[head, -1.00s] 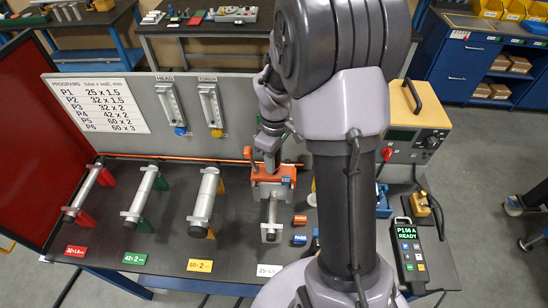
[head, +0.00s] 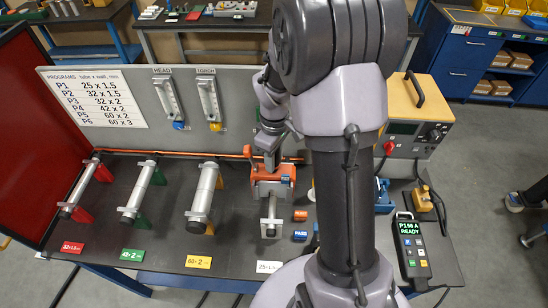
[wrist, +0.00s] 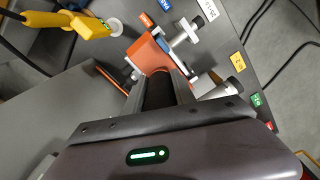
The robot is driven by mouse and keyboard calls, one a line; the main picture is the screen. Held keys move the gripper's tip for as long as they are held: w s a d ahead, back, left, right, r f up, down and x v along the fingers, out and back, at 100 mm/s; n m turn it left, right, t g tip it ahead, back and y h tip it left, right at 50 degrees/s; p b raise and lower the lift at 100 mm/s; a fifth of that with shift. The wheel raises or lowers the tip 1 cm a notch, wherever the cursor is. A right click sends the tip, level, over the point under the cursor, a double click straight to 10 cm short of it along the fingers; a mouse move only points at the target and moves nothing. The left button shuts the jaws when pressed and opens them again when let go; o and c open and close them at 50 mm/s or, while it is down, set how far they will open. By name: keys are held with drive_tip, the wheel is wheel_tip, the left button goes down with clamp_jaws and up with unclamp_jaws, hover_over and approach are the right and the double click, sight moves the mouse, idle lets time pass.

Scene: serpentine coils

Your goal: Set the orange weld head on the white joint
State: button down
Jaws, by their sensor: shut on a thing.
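The orange weld head (head: 272,187) is at the back end of the short silver tube that stands behind the white "25" label (head: 269,267). My gripper (head: 268,164) is shut on it from above. In the wrist view the orange weld head (wrist: 147,54) is just past my gripper's fingers (wrist: 158,95). The silver tube with its clamp (wrist: 183,38) shows beside it. The white joint, by its label the tube (head: 270,230), is partly hidden by the weld head. I cannot tell whether the head is seated on it.
Tubes with red (head: 82,190), green (head: 138,193) and yellow (head: 203,200) marks stand to the left. Small orange (head: 300,215) and blue (head: 300,235) blocks lie close right of the tube. A grey panel stands behind. A pendant (head: 411,248) lies at the right.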

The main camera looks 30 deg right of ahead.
sight(274, 175)
drive_tip(key=shift+f+b, duration=1.5)
drive_tip(key=shift+f, duration=0.45)
drive_tip(key=shift+f+b, duration=0.55)
drive_tip(key=shift+f, duration=0.2)
drive_tip(key=shift+f+b, duration=0.35)
drive_tip(key=shift+f, duration=0.15)
drive_tip(key=shift+f+b, duration=0.65)
drive_tip(key=shift+f, duration=0.05)
drive_tip(key=shift+f+b, duration=0.6)
drive_tip(key=shift+f, duration=0.2)
drive_tip(key=shift+s, duration=0.1)
